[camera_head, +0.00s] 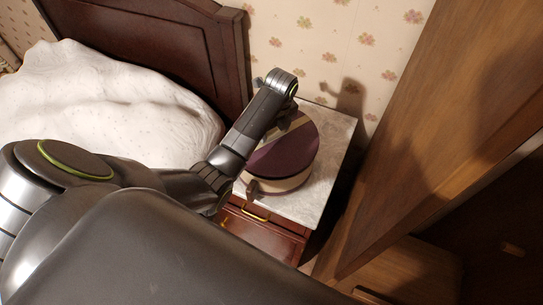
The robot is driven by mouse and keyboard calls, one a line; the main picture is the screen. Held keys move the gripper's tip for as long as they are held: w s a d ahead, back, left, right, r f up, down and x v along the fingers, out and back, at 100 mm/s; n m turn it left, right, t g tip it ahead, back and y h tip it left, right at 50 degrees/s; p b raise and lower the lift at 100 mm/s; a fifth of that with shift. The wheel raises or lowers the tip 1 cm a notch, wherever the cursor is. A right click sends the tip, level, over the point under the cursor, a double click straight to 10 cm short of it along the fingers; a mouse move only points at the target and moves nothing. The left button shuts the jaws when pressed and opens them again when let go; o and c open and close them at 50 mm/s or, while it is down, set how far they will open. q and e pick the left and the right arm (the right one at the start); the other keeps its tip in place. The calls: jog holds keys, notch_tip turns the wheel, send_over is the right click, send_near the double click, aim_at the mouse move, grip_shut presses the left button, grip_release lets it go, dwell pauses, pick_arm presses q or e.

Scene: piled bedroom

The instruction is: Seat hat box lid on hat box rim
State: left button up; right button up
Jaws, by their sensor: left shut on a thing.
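The hat box lid (292,146) is a round, dark purple disc with a paler tan band near its far side. It lies over the hat box (285,184), whose cream side and darker lower band show below the lid's near edge. The box stands on a marble-topped nightstand. My left arm reaches across from the left, and its wrist bends down at the lid's far left side. My left gripper (290,112) is shut on the lid there; its fingertips are mostly hidden. The box rim is hidden, so I cannot tell whether the lid touches it all round. My right gripper is out of view.
The nightstand (338,130) has bare marble right of the box and a drawer with a brass handle in front. A bed with a white cover (110,95) and a dark headboard (165,40) is at left. A tall wooden wardrobe (440,130) stands close at right.

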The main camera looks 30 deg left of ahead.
pick_arm(q)
jog(key=shift+f+b, duration=0.35)
jog(key=shift+f, duration=0.7)
dwell(0.5)
jog(key=shift+p, duration=0.35)
dwell(0.4)
jog(key=shift+f, duration=0.4)
dwell(0.6)
dwell(0.5)
jog(key=o, duration=0.9)
jog(key=shift+r, duration=0.35)
jog(key=shift+s+d+r, duration=0.1)
jog(key=shift+d+r, duration=0.05)
jog(key=shift+r, duration=1.25)
